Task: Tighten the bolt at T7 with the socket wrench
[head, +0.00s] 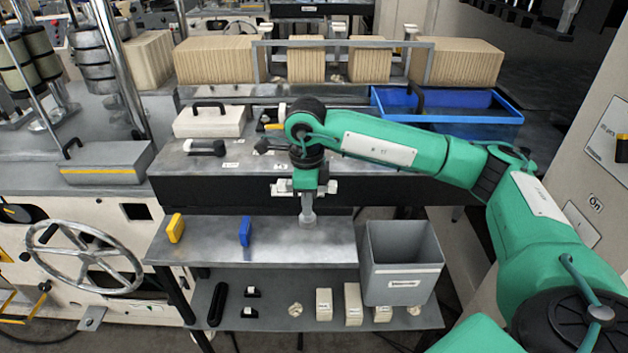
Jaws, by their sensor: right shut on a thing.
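My right gripper (307,188) points down over the right part of the low metal shelf. It is shut on a short grey upright tool (308,211), which looks like the socket wrench. The tool's wider lower end is at or just above the shelf top (200,248); I cannot tell whether it touches. No bolt can be made out, and no T7 label is readable. My left gripper is not in view.
A yellow block (175,228) and a blue block (245,232) stand on the shelf. A grey bin (402,265) stands close on the right. Behind are the dark-fronted bench (250,192), a white handled case (210,121) and a blue tray (450,119).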

